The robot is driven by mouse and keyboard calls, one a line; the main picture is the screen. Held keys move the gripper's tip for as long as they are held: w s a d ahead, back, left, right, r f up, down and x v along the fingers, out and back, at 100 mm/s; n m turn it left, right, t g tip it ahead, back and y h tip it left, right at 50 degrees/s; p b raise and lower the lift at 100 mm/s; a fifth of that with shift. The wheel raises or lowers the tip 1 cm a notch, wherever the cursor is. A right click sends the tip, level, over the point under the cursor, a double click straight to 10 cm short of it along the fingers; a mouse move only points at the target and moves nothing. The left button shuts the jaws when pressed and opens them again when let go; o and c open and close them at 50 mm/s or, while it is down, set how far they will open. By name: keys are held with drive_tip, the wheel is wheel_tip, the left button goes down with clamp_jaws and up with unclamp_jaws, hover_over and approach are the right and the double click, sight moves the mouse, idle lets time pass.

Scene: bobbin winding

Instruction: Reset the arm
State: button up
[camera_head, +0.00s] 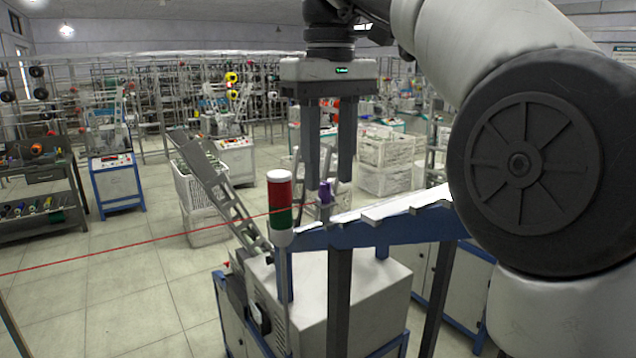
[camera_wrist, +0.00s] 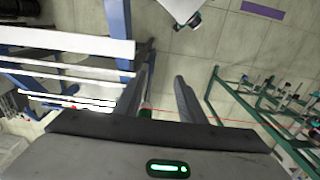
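My gripper (camera_head: 329,182) hangs fingers-down above the blue-framed machine in the head view. Its two fingers are apart with a clear gap between them, and nothing is held. In the wrist view my gripper (camera_wrist: 164,80) also shows spread fingers. A small purple bobbin (camera_head: 325,193) appears at the fingertip level in the head view, near the machine's sloped top; I cannot tell its depth relative to the fingers. My arm fills the right side of the head view.
The machine's blue frame (camera_head: 350,237) stands below my gripper, with a red-and-green signal lamp (camera_head: 280,205) beside it. A thin red line (camera_head: 130,245) crosses the aisle. White crates (camera_head: 385,150) stand behind. Floor (camera_head: 110,290) at left is clear.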

drive_tip(key=s+d+f+m+t, duration=0.2)
drive_tip(key=s+d+f+m, duration=0.1)
drive_tip(key=s+d+f, duration=0.3)
drive_tip(key=s+d+f+m+t+p, duration=0.1)
drive_tip(key=s+d+f+m+t, duration=0.2)
drive_tip(key=s+d+f, duration=0.3)
drive_tip(key=shift+s+d+f+m+t+p, duration=0.2)
drive_tip(key=shift+s+f+m+t+p, duration=0.15)
drive_tip(key=shift+s+f, duration=2.5)
drive_tip(key=shift+x, duration=0.95)
drive_tip(key=shift+c, duration=0.4)
